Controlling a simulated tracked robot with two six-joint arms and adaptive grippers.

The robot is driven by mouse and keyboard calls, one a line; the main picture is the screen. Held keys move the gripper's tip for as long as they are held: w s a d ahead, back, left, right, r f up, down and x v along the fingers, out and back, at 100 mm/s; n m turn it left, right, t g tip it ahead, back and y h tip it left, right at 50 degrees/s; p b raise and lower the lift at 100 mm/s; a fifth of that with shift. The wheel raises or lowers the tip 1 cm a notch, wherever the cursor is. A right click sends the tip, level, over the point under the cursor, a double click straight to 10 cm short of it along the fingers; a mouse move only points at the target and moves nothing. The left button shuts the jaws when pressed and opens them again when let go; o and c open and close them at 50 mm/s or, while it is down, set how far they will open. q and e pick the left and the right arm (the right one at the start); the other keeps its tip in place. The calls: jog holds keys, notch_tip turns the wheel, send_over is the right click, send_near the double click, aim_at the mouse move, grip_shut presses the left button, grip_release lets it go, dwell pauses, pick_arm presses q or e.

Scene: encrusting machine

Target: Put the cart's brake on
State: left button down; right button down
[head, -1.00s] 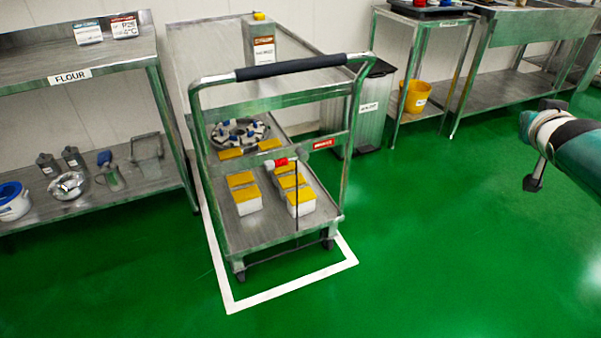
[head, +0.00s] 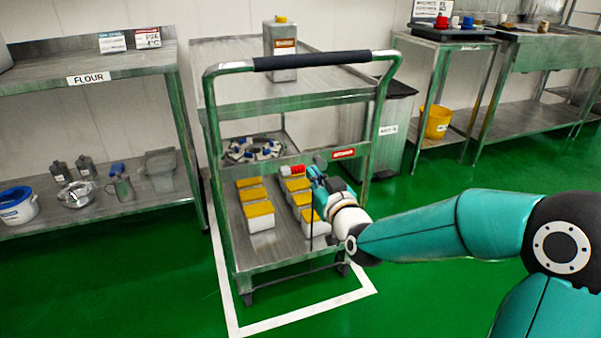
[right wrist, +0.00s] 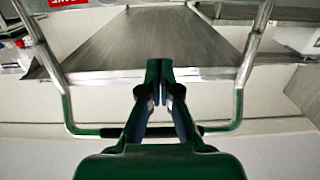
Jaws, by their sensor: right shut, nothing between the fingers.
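The steel cart (head: 290,262) stands inside a white floor outline, with a black-gripped push handle (head: 325,60) at its near end. A red-ended brake lever (head: 292,170) sticks out level to the left, on top of a thin dark upright rod (head: 311,235) at the cart's near end. My right gripper (head: 314,172) is at the lever's right end in the head view; I cannot tell whether it touches it. In the right wrist view the right gripper's fingers (right wrist: 158,72) are together with nothing between them, and the lever is not visible. My left gripper is out of view.
White tubs with yellow lids (head: 259,216) stand on the cart's lower deck. A red label (head: 343,154) is on its crossbar. A shelf marked FLOUR (head: 120,75) is at the left, a grey bin (head: 400,125) behind right. The green floor in front is clear.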

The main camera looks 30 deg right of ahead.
jog(key=shift+d, duration=0.1)
jog(key=b, duration=0.1)
send_over(300, 167)
jog(key=s+a, duration=0.2)
jog(key=s, duration=0.1)
jog(key=shift+w+d+f+b, duration=0.15)
jog(key=shift+f+b, duration=0.15)
jog(key=shift+f, duration=0.4)
jog(key=shift+w+f+b, duration=0.15)
jog(key=shift+f+b, duration=0.15)
jog(key=shift+f, duration=0.45)
jog(key=shift+w+d+f+b, duration=0.15)
jog(key=shift+f+b, duration=0.15)
jog(key=shift+f, duration=0.4)
